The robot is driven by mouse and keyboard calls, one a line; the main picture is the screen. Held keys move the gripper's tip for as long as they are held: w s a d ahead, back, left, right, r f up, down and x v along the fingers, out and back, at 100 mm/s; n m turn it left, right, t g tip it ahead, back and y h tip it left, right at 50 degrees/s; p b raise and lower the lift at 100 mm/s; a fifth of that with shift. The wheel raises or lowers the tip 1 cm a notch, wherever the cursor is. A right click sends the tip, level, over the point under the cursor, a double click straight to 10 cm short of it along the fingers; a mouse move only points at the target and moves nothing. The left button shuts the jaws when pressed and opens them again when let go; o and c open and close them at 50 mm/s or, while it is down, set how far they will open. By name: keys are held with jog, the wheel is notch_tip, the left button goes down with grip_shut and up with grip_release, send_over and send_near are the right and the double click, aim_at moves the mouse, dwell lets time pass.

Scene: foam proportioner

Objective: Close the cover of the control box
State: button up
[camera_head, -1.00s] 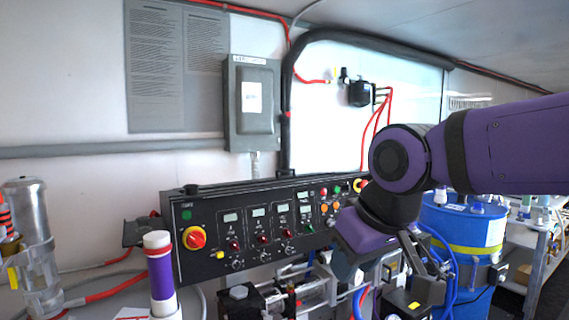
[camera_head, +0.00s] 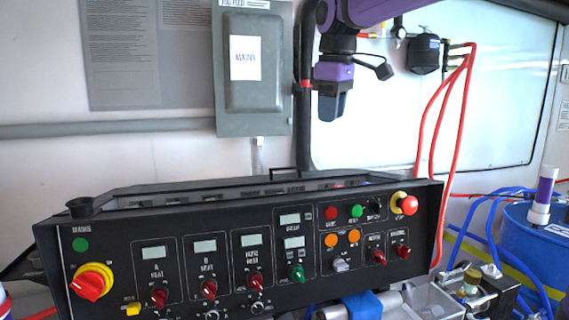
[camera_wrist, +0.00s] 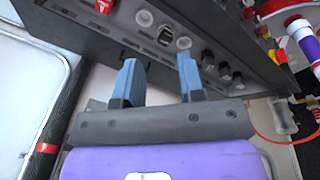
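The black control box (camera_head: 218,240) fills the lower middle of the head view, its front panel full of knobs, small displays and lamps. A dark slotted strip (camera_head: 250,190) shows along its top behind the panel edge. I cannot tell from here how far its cover stands open. My gripper (camera_head: 333,108) hangs pointing down, above and apart from the box, in front of the wall. In the wrist view, the two blue fingers (camera_wrist: 160,78) stand apart with nothing between them. The box's knobbed panel (camera_wrist: 225,32) shows beyond the fingertips.
A grey wall box labelled MAINS (camera_head: 252,95) hangs behind and left of my gripper. Red hoses (camera_head: 455,130) run down at the right. A blue drum (camera_head: 545,225) stands at the far right. The space directly above the control box is mostly clear.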

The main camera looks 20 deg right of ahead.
jog(key=w+a+f+n+g, duration=0.1)
jog(key=w+f+n, duration=0.15)
jog(key=w, duration=0.55)
jog(key=w+a+f+n+g, duration=0.15)
jog(key=w+n, duration=0.25)
jog(key=w, duration=0.5)
jog(key=w+f+n+g, duration=0.1)
jog(key=w+f+n, duration=0.15)
jog(key=w, duration=0.55)
jog(key=shift+s+a+f, duration=0.1)
jog(key=shift+s+f, duration=0.15)
jog(key=shift+f, duration=1.4)
jog(key=shift+s+a+f, duration=0.1)
jog(key=shift+s+f, duration=0.15)
jog(key=shift+f, duration=1.4)
jog(key=shift+s+f, duration=0.25)
jog(key=shift+f, duration=1.4)
grip_shut()
